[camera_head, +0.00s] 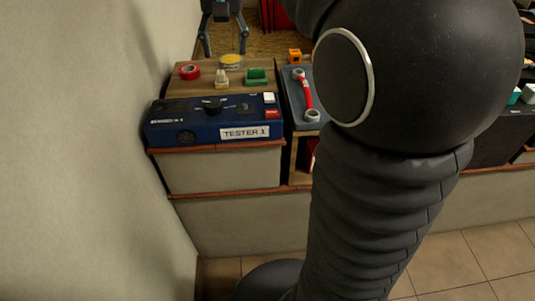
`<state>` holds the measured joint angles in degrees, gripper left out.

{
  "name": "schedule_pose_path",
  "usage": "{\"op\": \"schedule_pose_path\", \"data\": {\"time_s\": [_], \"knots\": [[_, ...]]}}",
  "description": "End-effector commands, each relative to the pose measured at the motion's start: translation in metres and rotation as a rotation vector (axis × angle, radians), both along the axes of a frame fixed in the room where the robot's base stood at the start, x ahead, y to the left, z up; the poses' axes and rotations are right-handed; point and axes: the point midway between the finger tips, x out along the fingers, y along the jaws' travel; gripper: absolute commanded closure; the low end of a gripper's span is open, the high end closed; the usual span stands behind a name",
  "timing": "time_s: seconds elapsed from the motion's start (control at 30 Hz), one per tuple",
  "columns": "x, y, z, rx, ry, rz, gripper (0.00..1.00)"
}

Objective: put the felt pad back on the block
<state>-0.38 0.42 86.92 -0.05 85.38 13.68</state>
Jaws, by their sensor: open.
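My gripper (224,50) is at the top left, pointing down with its two fingers spread and nothing between them that I can see. A yellow round piece (231,59) lies just below the fingertips in the picture, on the wooden top (190,89); it may be the felt pad, but I cannot tell for sure. A green block (257,75) with a hollowed shape stands right of and nearer than the yellow piece. Which piece is the block of the task is unclear.
A red tape roll (190,72) and a small pale piece (221,77) share the wooden top. The blue TESTER 1 box (190,128) stands in front. A wall (80,150) bounds the left.

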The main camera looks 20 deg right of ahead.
Motion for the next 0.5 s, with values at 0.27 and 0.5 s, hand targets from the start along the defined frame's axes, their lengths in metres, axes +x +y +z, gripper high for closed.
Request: {"op": "schedule_pose_path", "data": {"time_s": [0.27, 0.5], "knots": [[-0.090, -0.002, -0.031, -0.017, -0.142, 0.086, 0.41], [-0.161, -0.002, -0.083, -0.041, -0.260, 0.158, 0.41]]}}
